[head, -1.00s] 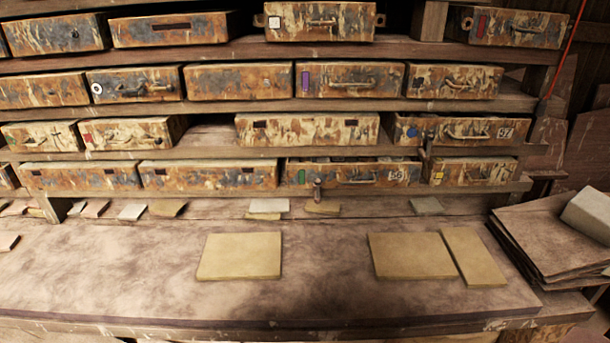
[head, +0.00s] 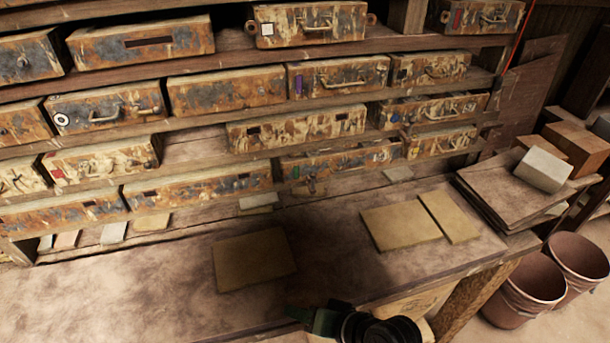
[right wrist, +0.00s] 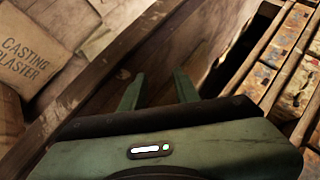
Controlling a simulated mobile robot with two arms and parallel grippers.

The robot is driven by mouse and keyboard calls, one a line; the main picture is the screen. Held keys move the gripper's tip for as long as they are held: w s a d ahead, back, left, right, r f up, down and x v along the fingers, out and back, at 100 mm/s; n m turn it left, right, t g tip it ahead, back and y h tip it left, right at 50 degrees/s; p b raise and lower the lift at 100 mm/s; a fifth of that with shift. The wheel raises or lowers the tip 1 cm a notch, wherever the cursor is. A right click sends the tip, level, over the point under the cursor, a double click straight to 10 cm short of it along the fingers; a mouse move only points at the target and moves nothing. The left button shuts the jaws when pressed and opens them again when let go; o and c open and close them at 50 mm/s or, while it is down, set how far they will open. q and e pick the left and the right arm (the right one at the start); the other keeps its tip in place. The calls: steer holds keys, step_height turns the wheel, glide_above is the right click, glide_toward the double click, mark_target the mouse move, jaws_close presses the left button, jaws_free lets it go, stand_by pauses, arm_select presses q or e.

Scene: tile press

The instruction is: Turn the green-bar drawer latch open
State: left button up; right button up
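The green-bar drawer (head: 345,160) sits in the lowest shelf row, right of centre in the head view. Its front carries a green mark (head: 295,172) at the left end. A small latch (head: 311,186) shows at its lower edge, too small and dark to tell its angle. My right gripper (head: 298,314) is at the bottom of the head view, near the table's front edge and well short of the drawer. In the right wrist view its two fingers (right wrist: 158,90) stand apart with nothing between them. My left gripper is not in view.
Tan tiles lie on the bench (head: 150,290), one at the centre (head: 253,260) and two at the right (head: 400,226). Stacked boards with a grey block (head: 543,168) are at the right, above buckets (head: 525,290). Plaster bags (right wrist: 30,60) show in the right wrist view.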

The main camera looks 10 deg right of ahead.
mark_target(313, 178)
steer(key=w+r+m+t, duration=0.9)
steer(key=w+r+m, duration=0.3)
steer(key=w+m, duration=0.25)
steer(key=w+d+m+h, duration=0.3)
steer(key=w+m, duration=0.2)
steer(key=m, duration=0.1)
steer(key=w+d+f+m+h, duration=0.1)
steer(key=w+d+m+h, duration=0.2)
steer(key=m, duration=0.4)
steer(key=w+d+f+m+h+p, duration=0.1)
steer(key=w+d+m+h, duration=0.2)
steer(key=w+m, duration=0.3)
steer(key=shift+w+d+m+t, duration=0.35)
steer(key=shift+d+t, duration=0.05)
steer(key=shift+d, duration=0.3)
steer(key=shift+c, duration=0.3)
jaws_close()
